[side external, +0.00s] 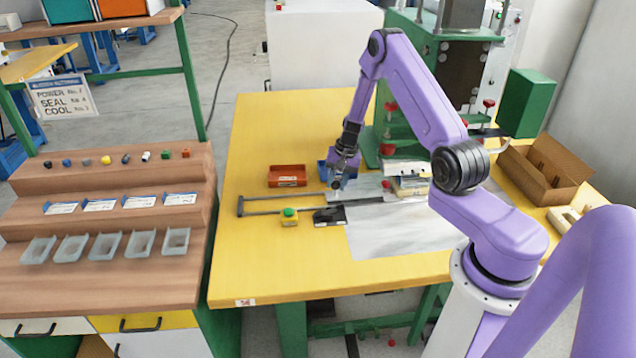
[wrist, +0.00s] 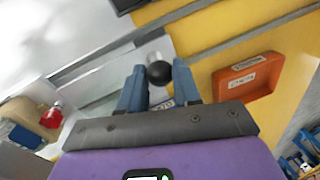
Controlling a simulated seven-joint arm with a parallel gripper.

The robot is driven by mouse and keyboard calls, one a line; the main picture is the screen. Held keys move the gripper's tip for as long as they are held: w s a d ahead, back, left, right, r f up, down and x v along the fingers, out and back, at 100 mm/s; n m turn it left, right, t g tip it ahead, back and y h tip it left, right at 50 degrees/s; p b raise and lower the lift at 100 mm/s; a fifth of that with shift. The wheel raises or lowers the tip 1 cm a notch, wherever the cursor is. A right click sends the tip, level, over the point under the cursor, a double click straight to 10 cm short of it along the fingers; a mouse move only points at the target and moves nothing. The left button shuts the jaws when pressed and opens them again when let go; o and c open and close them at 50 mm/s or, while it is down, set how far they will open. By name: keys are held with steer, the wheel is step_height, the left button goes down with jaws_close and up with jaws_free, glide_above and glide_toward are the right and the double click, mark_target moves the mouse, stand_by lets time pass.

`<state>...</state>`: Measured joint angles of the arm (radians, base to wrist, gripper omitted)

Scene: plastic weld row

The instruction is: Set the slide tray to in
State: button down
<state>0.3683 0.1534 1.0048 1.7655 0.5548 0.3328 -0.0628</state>
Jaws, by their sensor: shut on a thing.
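A pair of parallel grey rails (side external: 285,198) lies on the yellow table and also runs diagonally across the wrist view (wrist: 215,48). A silver plate, which looks like the slide tray (wrist: 100,85), lies between the rails at their sheet-side end. A black ball knob (wrist: 159,73) stands above the plate's end. My gripper (side external: 337,184) is low over the rails. In the wrist view, its blue fingers (wrist: 159,85) are shut on the knob, one on each side. The knob's stem and the plate's link to it are mostly hidden.
A black box (side external: 329,216) and a yellow box with a green button (side external: 289,217) stand in front. The green press (side external: 400,120) stands behind; an open carton (side external: 545,170) is right.

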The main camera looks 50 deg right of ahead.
steer(key=shift+s+d, duration=0.2)
steer(key=shift+s, duration=0.05)
steer(key=c, duration=0.8)
jaws_free()
step_height(320, 180, up, 17)
steer(key=s+d, duration=0.1)
steer(key=s, duration=0.1)
steer(key=shift+s+d, duration=0.35)
steer(key=shift+d, duration=0.05)
